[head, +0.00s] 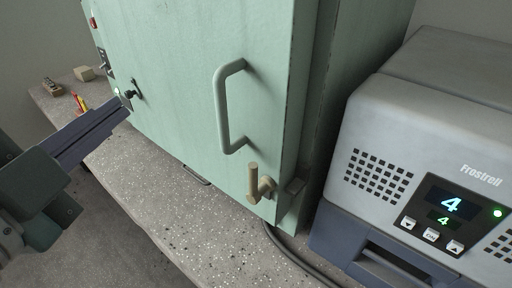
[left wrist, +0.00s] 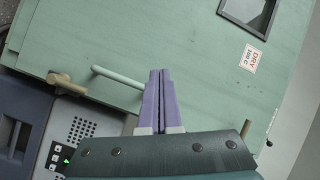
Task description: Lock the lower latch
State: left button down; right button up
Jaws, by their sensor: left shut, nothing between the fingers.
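The lower latch (head: 255,184) is a tan lever low on the right edge of the green cabinet door (head: 175,75). Its lever stands about upright, and a small bracket (head: 295,187) sits just to its right. The latch also shows in the left wrist view (left wrist: 66,84), at the left. My left gripper (head: 124,106) is in front of the cabinet's lower left side, well left of the latch. Its purple fingers (left wrist: 160,72) are shut together and empty, apart from the latch. My right gripper is in neither view.
A pale green door handle (head: 226,108) stands out above the latch. A grey Frostrell unit (head: 425,130) stands close on the right, with a dark cable (head: 290,252) in front of the gap. The speckled bench (head: 185,220) is clear in front. Small items (head: 80,101) lie at the back left.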

pick_arm(q)
jog(key=s+d+f+m+g+h+b, duration=0.2)
jog(key=d+f+m+h+b, duration=0.3)
jog(key=f+m, duration=0.1)
jog(key=s+d+f+m+g+h+b, duration=0.2)
jog(key=d+f+m+h+b, duration=0.3)
jog(key=f, duration=0.4)
jog(key=shift+s+d+m+h+b, duration=0.35)
jog(key=shift+d+m+b, duration=0.1)
jog(key=shift+m, duration=0.55)
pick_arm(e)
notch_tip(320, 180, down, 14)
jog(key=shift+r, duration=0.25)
pick_arm(q)
jog(key=shift+w, duration=0.1)
jog(key=w+d, duration=0.3)
jog(key=w, duration=0.5)
jog(key=shift+w+d+p, duration=0.15)
jog(key=shift+w+p, duration=0.15)
jog(key=shift+w, duration=0.05)
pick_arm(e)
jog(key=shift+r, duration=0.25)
